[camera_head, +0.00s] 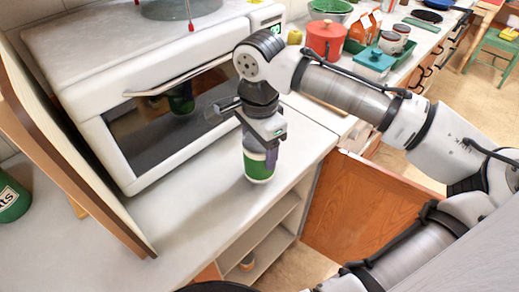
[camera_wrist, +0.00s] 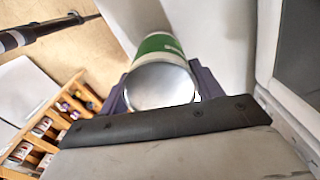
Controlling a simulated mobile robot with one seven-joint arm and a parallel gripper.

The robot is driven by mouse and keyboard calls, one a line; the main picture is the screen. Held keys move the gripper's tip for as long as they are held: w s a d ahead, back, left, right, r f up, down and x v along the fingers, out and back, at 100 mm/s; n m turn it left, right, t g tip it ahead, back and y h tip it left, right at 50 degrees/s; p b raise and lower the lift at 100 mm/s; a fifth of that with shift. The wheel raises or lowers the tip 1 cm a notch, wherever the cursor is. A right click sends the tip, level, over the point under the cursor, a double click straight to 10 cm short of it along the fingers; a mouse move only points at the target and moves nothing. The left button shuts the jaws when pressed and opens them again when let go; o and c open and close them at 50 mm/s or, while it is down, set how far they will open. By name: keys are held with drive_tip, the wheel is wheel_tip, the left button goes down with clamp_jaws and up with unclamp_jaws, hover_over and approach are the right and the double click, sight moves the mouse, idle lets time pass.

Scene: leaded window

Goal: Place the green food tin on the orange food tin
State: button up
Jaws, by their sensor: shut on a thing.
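The green food tin (camera_head: 259,166), green with a white band, is upright in my gripper (camera_head: 262,145), over the counter in front of the microwave. I cannot tell whether its base touches the counter. In the wrist view the green tin (camera_wrist: 162,84) shows its silver end, with the fingers of my gripper (camera_wrist: 162,92) on both sides of it. The gripper is shut on it. I cannot make out an orange food tin for certain in either view.
A white microwave (camera_head: 150,95) stands behind the tin. A wooden panel (camera_head: 75,150) and a green container (camera_head: 10,198) are at the left. An open orange-brown cupboard door (camera_head: 350,205) is at the right. A red pot (camera_head: 326,38) and cans (camera_head: 390,42) stand farther back.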

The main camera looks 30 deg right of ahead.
drive_tip(key=shift+f, duration=0.95)
drive_tip(key=shift+f, duration=0.1)
drive_tip(key=o, duration=1.3)
